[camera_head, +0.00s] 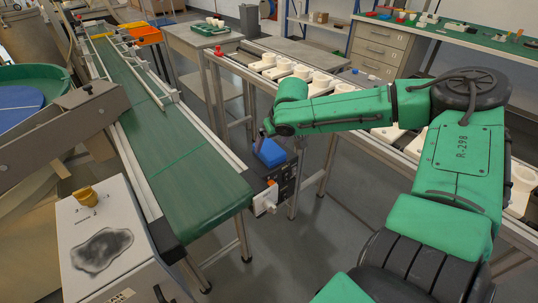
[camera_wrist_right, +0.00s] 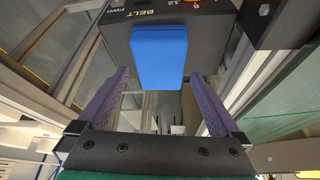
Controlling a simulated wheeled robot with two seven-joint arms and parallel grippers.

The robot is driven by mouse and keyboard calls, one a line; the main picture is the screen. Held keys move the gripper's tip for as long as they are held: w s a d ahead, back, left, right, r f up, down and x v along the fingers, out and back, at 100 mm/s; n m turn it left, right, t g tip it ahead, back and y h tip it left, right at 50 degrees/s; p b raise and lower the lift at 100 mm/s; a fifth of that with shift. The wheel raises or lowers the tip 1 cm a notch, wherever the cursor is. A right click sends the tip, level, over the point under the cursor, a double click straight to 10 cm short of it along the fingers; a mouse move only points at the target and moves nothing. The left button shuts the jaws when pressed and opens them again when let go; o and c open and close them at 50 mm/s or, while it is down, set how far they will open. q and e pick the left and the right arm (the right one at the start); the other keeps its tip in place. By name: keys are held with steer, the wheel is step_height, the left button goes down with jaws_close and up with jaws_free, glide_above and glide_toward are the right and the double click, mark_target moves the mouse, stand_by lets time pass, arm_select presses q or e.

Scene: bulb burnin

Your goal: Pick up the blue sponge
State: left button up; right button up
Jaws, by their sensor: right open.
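The blue sponge (camera_head: 269,152) lies on top of the dark control box (camera_head: 279,178) at the near end of the conveyor. My right gripper (camera_head: 265,136) is just above the sponge in the head view, partly hidden by its own wrist. In the right wrist view, the purple fingers of my right gripper (camera_wrist_right: 158,82) are spread apart. The blue sponge (camera_wrist_right: 158,50) shows between their tips, with gaps on both sides. I cannot tell how far the tips reach past it. My left gripper is not in view.
The green conveyor belt (camera_head: 180,150) runs along the left of the control box. A rack with white sockets (camera_head: 317,82) stands to the right, behind my right arm. A cabinet with a yellow knob (camera_head: 86,196) and a dark stain is at front left.

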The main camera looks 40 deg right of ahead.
mark_target(269, 148)
steer(key=b+x, duration=0.1)
steer(key=x, duration=0.3)
steer(key=shift+w+f, duration=0.15)
steer(key=shift+w, duration=0.1)
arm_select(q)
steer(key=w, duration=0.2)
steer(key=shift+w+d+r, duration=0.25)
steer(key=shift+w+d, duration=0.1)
arm_select(e)
steer(key=shift+s, duration=0.1)
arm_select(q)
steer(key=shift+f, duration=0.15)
arm_select(e)
steer(key=shift+f, duration=0.1)
steer(key=shift+c, duration=0.3)
steer(key=c, duration=1)
